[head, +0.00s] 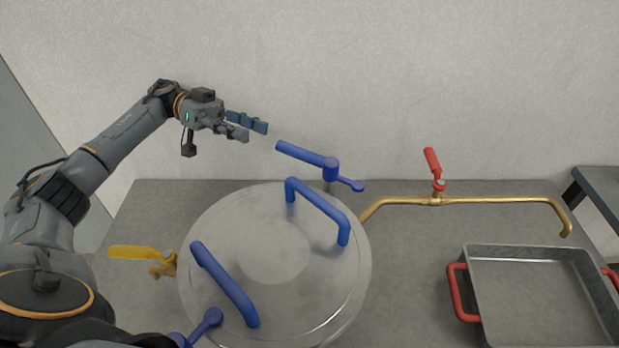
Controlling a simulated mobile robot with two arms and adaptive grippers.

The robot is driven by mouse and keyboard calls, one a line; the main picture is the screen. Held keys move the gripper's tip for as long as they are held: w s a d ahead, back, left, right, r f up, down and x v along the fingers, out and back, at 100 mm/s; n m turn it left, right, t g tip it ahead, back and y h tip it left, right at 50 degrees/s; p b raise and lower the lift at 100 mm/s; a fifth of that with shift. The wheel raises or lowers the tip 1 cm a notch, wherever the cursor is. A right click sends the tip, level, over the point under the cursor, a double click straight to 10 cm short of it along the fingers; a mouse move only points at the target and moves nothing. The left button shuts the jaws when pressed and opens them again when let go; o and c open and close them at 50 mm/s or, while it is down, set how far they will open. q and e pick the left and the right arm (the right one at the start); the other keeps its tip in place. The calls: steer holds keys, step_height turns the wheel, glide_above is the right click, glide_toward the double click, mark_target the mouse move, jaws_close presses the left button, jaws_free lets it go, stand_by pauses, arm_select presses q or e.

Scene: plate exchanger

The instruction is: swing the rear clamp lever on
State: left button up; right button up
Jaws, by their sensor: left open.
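The rear clamp lever (305,154) is a blue handle on a pivot post behind the round metal lid (270,250). Its long handle points to the left and slightly up, and its short blue arm (350,184) points right, away from the lid. My left gripper (256,130) is open and empty, to the left of the handle's end and a little above it in the picture, apart from it. A second blue clamp (208,321) shows at the front edge of the lid, partly cut off by the frame. My right gripper is not in view.
Two blue handles (318,212) (225,285) stand up from the lid. A yellow-handled valve (135,253) is at the left. A brass pipe (490,200) with a red valve lever (432,161) runs to the right, above a grey tray (540,300) with red handles. The wall is close behind.

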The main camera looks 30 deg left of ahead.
mark_target(324, 163)
arm_select(q)
steer(key=d, duration=0.9)
steer(key=s+d, duration=0.1)
steer(key=d, duration=0.3)
steer(key=shift+s+d+f+p, duration=0.1)
steer(key=shift+d+f+p, duration=0.25)
steer(key=shift+d+p, duration=0.05)
jaws_close()
